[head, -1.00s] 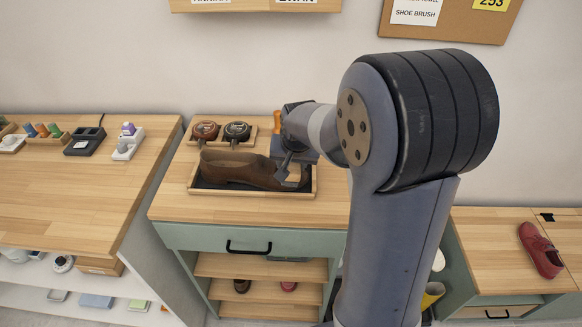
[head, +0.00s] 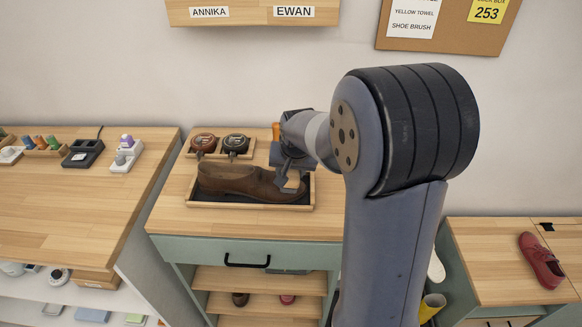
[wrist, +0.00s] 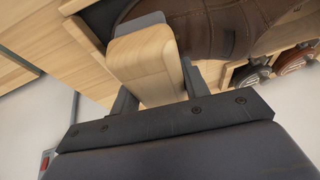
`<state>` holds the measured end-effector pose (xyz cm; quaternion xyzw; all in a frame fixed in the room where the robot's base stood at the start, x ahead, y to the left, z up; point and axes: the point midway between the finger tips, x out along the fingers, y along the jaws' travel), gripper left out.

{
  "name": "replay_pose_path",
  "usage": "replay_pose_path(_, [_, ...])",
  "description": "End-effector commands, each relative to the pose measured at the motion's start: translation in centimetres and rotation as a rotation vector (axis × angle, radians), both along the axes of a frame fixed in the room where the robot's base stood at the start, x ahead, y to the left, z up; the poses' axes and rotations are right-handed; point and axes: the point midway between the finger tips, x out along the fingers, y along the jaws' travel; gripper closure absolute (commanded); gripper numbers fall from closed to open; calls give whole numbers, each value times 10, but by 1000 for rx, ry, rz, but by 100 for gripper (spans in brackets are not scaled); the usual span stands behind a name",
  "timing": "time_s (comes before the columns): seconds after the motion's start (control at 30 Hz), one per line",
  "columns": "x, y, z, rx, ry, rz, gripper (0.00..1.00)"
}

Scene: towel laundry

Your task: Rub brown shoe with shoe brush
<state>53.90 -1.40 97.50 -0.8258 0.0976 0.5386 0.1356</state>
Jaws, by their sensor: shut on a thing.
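The brown shoe (head: 245,182) lies on its sole in a dark-lined wooden tray (head: 230,206) on the middle cabinet. In the wrist view the shoe (wrist: 205,28) fills the top, just beyond the brush. My gripper (head: 290,180) is over the right end of the shoe and tray. It is shut on the wooden shoe brush (wrist: 148,65), whose pale handle sits between the fingers. The bristles are hidden, so I cannot tell whether they touch the shoe.
Two round polish tins, one brown (head: 203,143) and one black (head: 236,144), stand in a holder behind the shoe. A red shoe (head: 541,260) lies on the right counter. The left counter (head: 70,200) is largely clear at its front.

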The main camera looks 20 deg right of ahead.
Motion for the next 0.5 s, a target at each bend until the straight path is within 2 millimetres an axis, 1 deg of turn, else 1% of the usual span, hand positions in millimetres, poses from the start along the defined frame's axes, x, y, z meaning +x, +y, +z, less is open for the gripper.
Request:
replay_pose_path(0.1, [-11, 4, 0, 1, 2, 2, 75])
replay_pose_path(0.37, [-20, 7, 0, 0, 1, 1, 75])
replay_pose_path(0.5, [-30, 10, -1, 0, 1, 1, 75])
